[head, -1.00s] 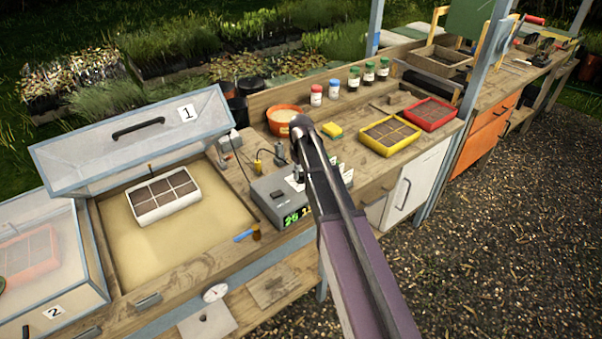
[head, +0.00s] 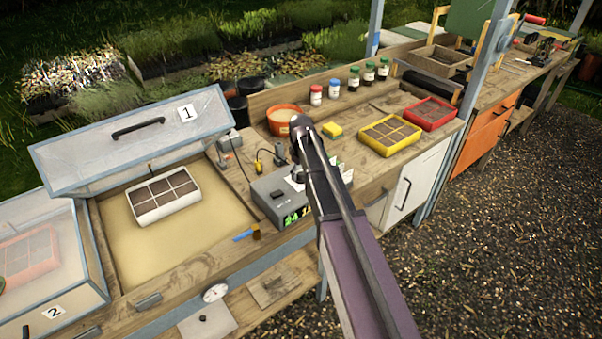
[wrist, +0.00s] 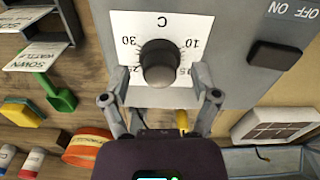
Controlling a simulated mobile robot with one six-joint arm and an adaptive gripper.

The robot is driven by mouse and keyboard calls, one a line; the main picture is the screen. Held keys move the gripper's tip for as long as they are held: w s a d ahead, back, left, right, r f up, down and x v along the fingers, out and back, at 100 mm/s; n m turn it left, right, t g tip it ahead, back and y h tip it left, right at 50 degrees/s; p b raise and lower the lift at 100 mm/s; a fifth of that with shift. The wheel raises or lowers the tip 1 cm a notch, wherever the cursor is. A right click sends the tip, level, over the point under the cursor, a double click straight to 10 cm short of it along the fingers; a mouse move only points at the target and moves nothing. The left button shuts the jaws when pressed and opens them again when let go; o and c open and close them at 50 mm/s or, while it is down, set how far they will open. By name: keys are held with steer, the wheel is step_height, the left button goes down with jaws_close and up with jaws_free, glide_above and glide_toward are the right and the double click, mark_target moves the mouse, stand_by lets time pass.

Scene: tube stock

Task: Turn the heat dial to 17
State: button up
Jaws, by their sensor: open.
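The heat dial (wrist: 160,64) is a dark round knob on a white scale plate (wrist: 125,27) marked C, with 30, 10 and 15 legible upside down. My gripper (wrist: 159,76) is open, its fingers on either side of the knob's near part; I cannot tell whether they touch it. The grey control box (head: 270,187) stands on the bench in the head view, with a lit display (head: 296,216) that seems to read 24 on the left; the digits beside it are partly hidden. My arm hides the dial there.
A dark ON/OFF switch (wrist: 275,55) sits beside the dial. A propagator with a raised lid (head: 140,135) holds a white seed tray (head: 163,196) left of the box. An orange pot (head: 282,118), yellow sponge (head: 332,130) and yellow tray (head: 390,136) stand behind and right.

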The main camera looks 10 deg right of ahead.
mark_target(301, 173)
steer(key=shift+m, duration=0.4)
steer(key=m, duration=0.3)
steer(key=shift+m, duration=0.3)
steer(key=m, duration=1.4)
step_height(301, 173, up, 14)
steer(key=p, duration=1.4)
steer(key=s+f+n+b, duration=0.4)
steer(key=s+n, duration=0.2)
steer(key=s, duration=0.5)
steer(key=s+f+n+b, duration=0.5)
steer(key=s+n, duration=0.1)
steer(key=s, duration=0.6)
steer(key=shift+s+a, duration=0.15)
steer(key=shift+s, duration=0.15)
stand_by(1.0)
